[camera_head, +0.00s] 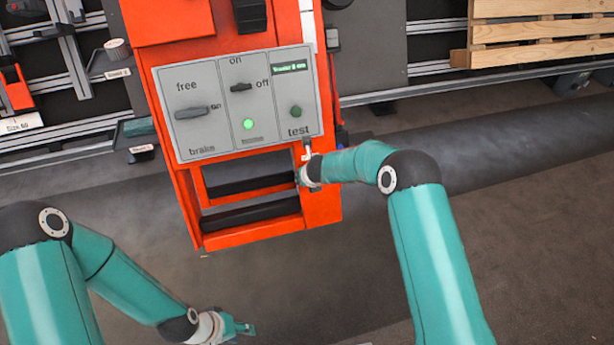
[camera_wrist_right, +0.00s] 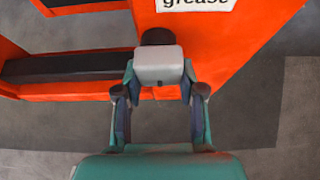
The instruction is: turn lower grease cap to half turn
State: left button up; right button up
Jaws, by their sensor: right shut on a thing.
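My right gripper (camera_wrist_right: 158,72) is shut on a light grey block-like grip (camera_wrist_right: 158,60) in the right wrist view, with one finger at each side. A dark rounded part (camera_wrist_right: 157,36) shows just behind it, against the orange frame. I take these for the grease cap; a white label reading "grease" (camera_wrist_right: 196,4) sits above. Any turn marks on the cap are not visible. In the head view my right gripper (camera_head: 307,158) is small at the orange post below the panel and hides most of the cap. My left gripper (camera_head: 240,328) hangs empty low over the floor; its finger gap is unclear.
A grey control panel (camera_head: 220,125) with switches, a lit green lamp (camera_head: 248,124) and a small display (camera_head: 291,67) is on the orange frame (camera_head: 255,235). Rails with small parts stand at the left. A wooden pallet (camera_head: 540,30) lies at the back right. The floor in front is clear.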

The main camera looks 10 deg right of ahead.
jog(key=shift+s+f, duration=0.3)
jog(key=shift+f, duration=0.1)
jog(key=o, duration=0.9)
jog(key=shift+c, duration=0.2)
jog(key=o, duration=0.3)
jog(key=shift+w+r, duration=0.1)
jog(key=shift+w, duration=0.05)
jog(key=shift+r, duration=0.1)
jog(key=v, duration=1.1)
jog(key=shift+s+r, duration=0.25)
jog(key=shift+r, duration=0.1)
jog(key=shift+d, duration=0.15)
